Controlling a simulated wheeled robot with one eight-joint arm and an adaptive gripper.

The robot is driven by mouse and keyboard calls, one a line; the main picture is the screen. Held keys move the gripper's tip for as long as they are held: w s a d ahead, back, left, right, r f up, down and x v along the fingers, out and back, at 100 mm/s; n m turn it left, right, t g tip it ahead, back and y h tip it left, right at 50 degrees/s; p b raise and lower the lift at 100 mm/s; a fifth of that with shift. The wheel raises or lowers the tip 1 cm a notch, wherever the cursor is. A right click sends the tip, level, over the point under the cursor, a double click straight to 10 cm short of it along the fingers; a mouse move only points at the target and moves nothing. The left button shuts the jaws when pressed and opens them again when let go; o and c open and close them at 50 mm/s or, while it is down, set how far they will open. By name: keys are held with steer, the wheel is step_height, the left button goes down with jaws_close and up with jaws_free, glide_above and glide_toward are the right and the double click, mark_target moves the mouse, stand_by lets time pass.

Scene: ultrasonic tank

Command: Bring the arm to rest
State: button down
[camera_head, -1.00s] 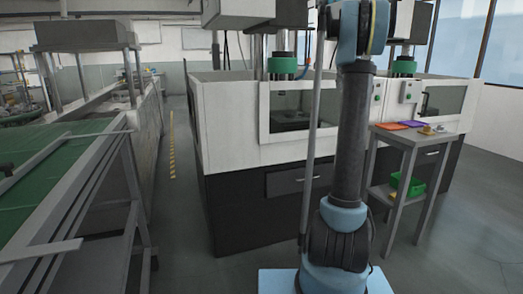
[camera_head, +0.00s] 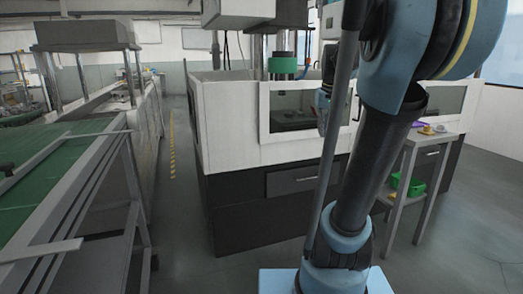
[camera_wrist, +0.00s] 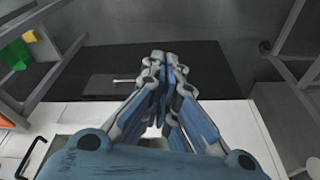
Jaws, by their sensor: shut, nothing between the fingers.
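My gripper (camera_wrist: 164,75) shows in the wrist view with its blue-padded fingers drawn together, shut and empty. Behind the fingertips in that view lie a dark cabinet front and its handle. In the head view my arm (camera_head: 385,150) rises from its base at the lower middle, leans right, and bends at a large joint near the top right.
A white and black tank machine (camera_head: 232,125) stands just behind the arm. A grey stand (camera_head: 413,180) with a green bin (camera_head: 412,185) is at right, partly hidden by my arm. A green conveyor (camera_head: 50,165) is at left. Floor is open at far right and in the left aisle.

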steer(key=s+a+f, duration=0.2)
steer(key=s+f, duration=0.9)
steer(key=s+a+f, duration=0.1)
steer(key=s+f, duration=0.9)
steer(key=f, duration=0.1)
steer(key=shift+s+a+f, duration=0.25)
steer(key=shift+s+a, duration=0.15)
steer(key=shift+w+f, duration=0.2)
steer(key=shift+w, duration=0.3)
